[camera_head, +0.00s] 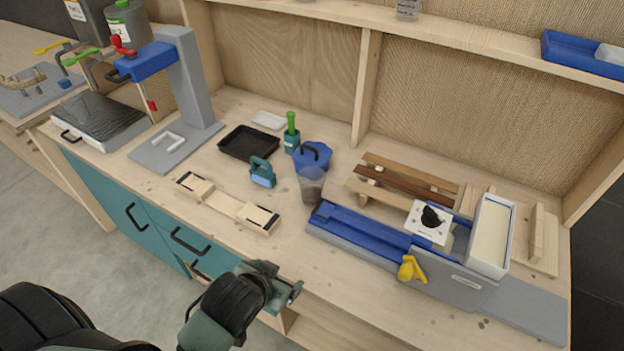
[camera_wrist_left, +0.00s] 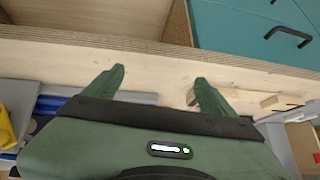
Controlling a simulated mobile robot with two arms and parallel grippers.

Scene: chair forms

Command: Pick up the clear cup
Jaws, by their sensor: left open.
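The clear cup (camera_head: 311,191), a see-through greyish tumbler, stands upright on the workbench in the head view, in front of a blue lidded pot. My left gripper (camera_head: 291,292) is at the bench's front edge, nearer than the cup and a little left of it, well apart from it. In the left wrist view its two green fingers (camera_wrist_left: 160,82) are spread with nothing between them. The cup does not show in the left wrist view. My right gripper is in neither view.
The blue pot (camera_head: 312,157) is close behind the cup. A blue and grey bench tool (camera_head: 365,235) lies close to its right. A wooden clamp-like frame (camera_head: 226,205) and a teal block (camera_head: 262,173) are to its left. Bare bench top lies in front of the cup.

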